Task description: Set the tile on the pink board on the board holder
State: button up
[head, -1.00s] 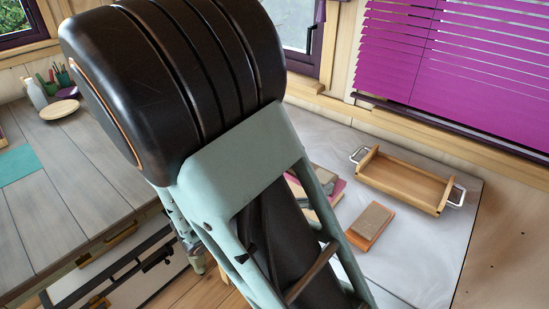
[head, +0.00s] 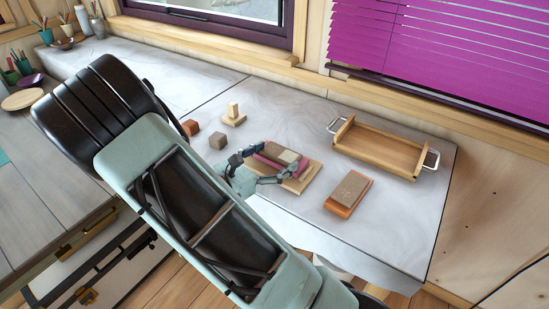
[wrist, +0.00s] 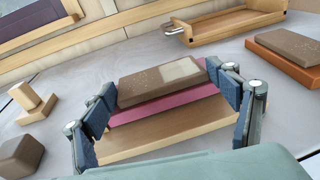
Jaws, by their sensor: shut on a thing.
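A brown tile with a pale patch (wrist: 160,82) lies flat over a pink board (wrist: 165,106) in the wrist view. The pink board rests on a light wooden board holder (wrist: 165,140). My gripper (wrist: 165,82) has one finger at each end of the tile and is shut on it. The fingertips hide the tile's ends and parts of the pink board's ends. Whether the tile touches the pink board is hard to tell. In the head view my gripper (head: 262,170) covers part of the pink board (head: 265,160) and the holder (head: 304,180).
Another brown tile (head: 352,186) lies on an orange board (head: 337,208) to the right. A wooden tray with metal handles (head: 372,165) stands behind it. A pegged wooden block (head: 233,118) and a brown cube (head: 217,140) stand to the left. The grey counter's front right is clear.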

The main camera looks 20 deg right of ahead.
jog(key=shift+f, duration=0.15)
jog(key=o, duration=1.3)
jog(key=shift+f, duration=0.1)
jog(key=shift+o, duration=0.2)
jog(key=v, duration=1.2)
jog(key=shift+r, duration=0.2)
